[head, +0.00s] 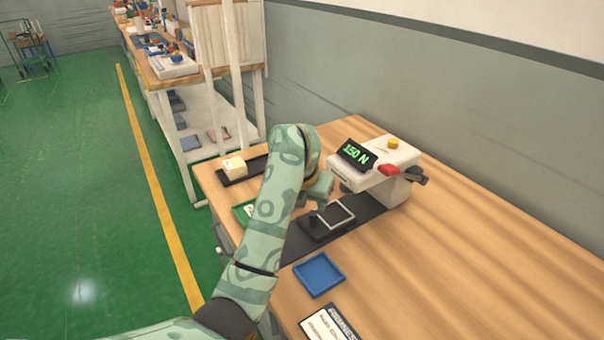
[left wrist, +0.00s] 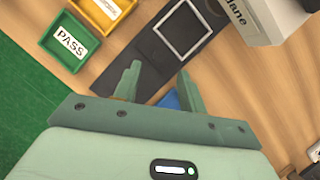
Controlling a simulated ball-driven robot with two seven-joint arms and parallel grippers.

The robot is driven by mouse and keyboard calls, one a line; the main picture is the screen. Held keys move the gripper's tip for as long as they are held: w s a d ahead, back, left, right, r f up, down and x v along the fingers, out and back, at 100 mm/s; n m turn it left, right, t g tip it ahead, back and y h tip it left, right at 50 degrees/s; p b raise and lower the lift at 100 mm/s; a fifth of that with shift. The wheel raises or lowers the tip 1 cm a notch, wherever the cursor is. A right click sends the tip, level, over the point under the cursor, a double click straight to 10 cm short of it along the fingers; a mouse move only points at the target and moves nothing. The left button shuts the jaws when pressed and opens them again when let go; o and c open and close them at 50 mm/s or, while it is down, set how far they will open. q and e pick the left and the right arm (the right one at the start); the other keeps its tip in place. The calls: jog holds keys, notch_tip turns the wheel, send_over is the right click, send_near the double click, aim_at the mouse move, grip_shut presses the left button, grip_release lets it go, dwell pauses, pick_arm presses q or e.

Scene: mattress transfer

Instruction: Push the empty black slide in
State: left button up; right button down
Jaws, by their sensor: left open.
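The black slide (head: 322,230) lies on a dark track in front of the press-like machine (head: 385,165) whose display reads 150 N. A white square outline (head: 349,222) marks its top, and nothing is seen inside it. A dark upright knob (head: 312,216) stands at its near left end. The slide also shows in the left wrist view (left wrist: 184,30), ahead of the fingers. My left gripper (head: 320,190) is above the slide's left end; in the left wrist view its two fingers (left wrist: 160,90) are apart with nothing between them. My right gripper is out of view.
A blue tray (head: 318,274) lies on the wooden bench near the slide. A green tray (left wrist: 68,40) marked PASS and a yellow tray (left wrist: 103,12) lie to the left. A pale block (head: 235,166) sits on a dark mat. The right of the bench is clear.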

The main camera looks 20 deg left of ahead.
pick_arm(q)
jog(key=p+v, duration=0.4)
jog(key=v, duration=0.4)
jog(key=shift+r, duration=0.25)
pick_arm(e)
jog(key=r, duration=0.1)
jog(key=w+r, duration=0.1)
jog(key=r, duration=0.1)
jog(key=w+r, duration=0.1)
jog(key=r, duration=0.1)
pick_arm(q)
jog(key=shift+s, duration=0.1)
jog(key=shift+c, duration=0.2)
